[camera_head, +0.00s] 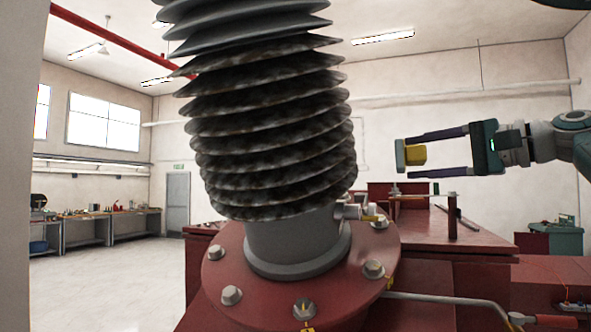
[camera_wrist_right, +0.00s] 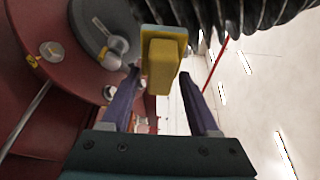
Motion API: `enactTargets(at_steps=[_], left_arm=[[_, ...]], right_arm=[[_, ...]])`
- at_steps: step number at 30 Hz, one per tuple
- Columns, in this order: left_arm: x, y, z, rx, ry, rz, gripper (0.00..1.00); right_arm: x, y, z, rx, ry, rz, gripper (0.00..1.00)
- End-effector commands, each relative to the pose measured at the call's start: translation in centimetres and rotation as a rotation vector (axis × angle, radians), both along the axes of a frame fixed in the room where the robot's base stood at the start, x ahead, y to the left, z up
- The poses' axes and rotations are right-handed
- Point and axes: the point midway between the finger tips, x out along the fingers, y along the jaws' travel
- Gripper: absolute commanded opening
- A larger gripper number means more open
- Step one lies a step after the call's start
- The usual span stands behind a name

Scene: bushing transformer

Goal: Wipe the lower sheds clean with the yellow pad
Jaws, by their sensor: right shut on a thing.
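The bushing's lower sheds (camera_head: 270,140) are dark and mottled with grime in the head view, while the upper sheds (camera_head: 245,30) look plain grey. My right gripper (camera_head: 407,157) is to the right of the lower sheds, its two fingers shut on the yellow pad (camera_head: 415,155). The pad has a pale grey-green face turned toward the sheds, with a visible gap between them in the head view. In the right wrist view the yellow pad (camera_wrist_right: 161,65) sits between the fingertips, with dark sheds (camera_wrist_right: 225,12) beyond it. My left gripper is not in view.
The bushing stands on a grey collar (camera_head: 297,245) on a round red bolted flange (camera_head: 225,270). A small valve fitting (camera_head: 350,211) sticks out below the sheds on the right. Red tank tops (camera_head: 470,235) lie below my right arm. The air around the gripper is clear.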

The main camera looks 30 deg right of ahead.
Motion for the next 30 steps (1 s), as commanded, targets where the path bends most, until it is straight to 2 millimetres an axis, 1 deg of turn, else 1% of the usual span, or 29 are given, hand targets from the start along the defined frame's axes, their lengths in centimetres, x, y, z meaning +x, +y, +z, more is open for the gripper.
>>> enactTargets(at_steps=[1, 2, 5, 18, 24, 30], left_arm=[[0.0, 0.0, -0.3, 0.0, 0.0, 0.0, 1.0], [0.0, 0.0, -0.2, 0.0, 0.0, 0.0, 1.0], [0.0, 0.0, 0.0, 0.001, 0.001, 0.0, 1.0], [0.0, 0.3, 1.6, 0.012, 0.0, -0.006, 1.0], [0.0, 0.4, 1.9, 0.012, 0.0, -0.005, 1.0], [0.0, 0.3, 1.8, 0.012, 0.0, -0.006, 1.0]], right_arm=[[-0.2, -0.7, 0.2, 0.015, -0.016, -0.01, 0.0], [-0.2, -0.9, 0.3, 0.018, -0.021, -0.013, 0.0], [0.0, -1.0, 0.6, 0.023, -0.028, -0.017, 0.0], [3.5, 1.9, 0.6, 0.023, -0.026, -0.015, 0.0], [4.2, 2.5, 0.5, 0.021, -0.026, -0.018, 0.0], [4.3, 2.5, 0.4, 0.02, -0.025, -0.018, 0.0]])
